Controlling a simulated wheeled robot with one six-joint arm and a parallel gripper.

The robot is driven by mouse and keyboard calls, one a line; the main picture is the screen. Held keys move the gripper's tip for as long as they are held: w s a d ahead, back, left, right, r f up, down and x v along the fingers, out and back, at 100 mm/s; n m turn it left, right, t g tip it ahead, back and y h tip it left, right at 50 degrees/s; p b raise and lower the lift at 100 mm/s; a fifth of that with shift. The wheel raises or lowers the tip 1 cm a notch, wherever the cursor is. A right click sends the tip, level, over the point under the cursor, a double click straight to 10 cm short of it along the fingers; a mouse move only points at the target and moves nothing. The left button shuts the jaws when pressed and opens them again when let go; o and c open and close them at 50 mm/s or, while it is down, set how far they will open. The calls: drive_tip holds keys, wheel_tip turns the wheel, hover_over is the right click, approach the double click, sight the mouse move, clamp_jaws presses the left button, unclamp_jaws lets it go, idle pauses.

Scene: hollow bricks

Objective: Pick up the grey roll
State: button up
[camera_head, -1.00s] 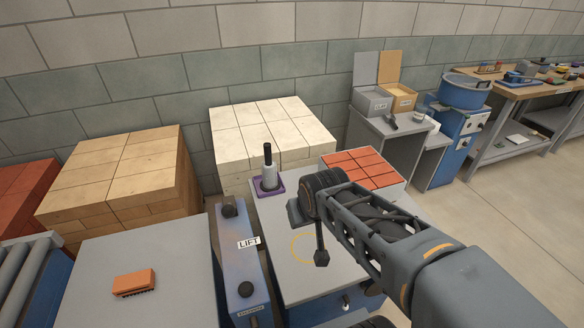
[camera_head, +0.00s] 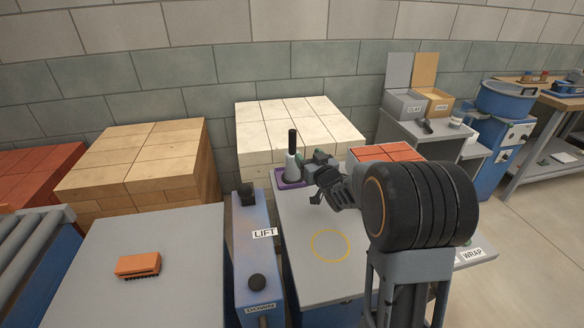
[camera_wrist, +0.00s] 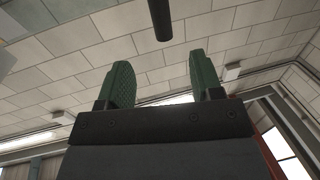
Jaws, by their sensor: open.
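The grey roll (camera_head: 291,167) stands upright on a purple base (camera_head: 281,183) on the grey table, at its far left corner. A black rod (camera_head: 292,141) sticks up from its top. My gripper (camera_head: 307,160) is just right of the roll, with its fingers pointing towards it. In the wrist view my gripper (camera_wrist: 160,82) is open, its two green fingers apart with nothing between them. The black rod (camera_wrist: 160,18) shows beyond the fingertips, roughly centred between them. Whether the fingers touch the roll cannot be told. The roll's grey body is not visible in the wrist view.
A stack of cream bricks (camera_head: 290,112) stands behind the roll. Red bricks (camera_head: 385,152) lie at the right, partly behind my arm. The blue LIFT column (camera_head: 256,245) stands left of the table. The tabletop around the yellow ring (camera_head: 330,245) is clear.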

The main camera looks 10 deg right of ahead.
sight(294, 141)
drive_tip(key=w+a, duration=0.1)
drive_tip(key=w, duration=0.7)
drive_tip(key=w+a+p, duration=0.1)
drive_tip(key=w, duration=0.3)
drive_tip(key=shift+a+f, duration=0.15)
drive_tip(key=shift+a, duration=0.15)
clamp_jaws()
idle(0.4)
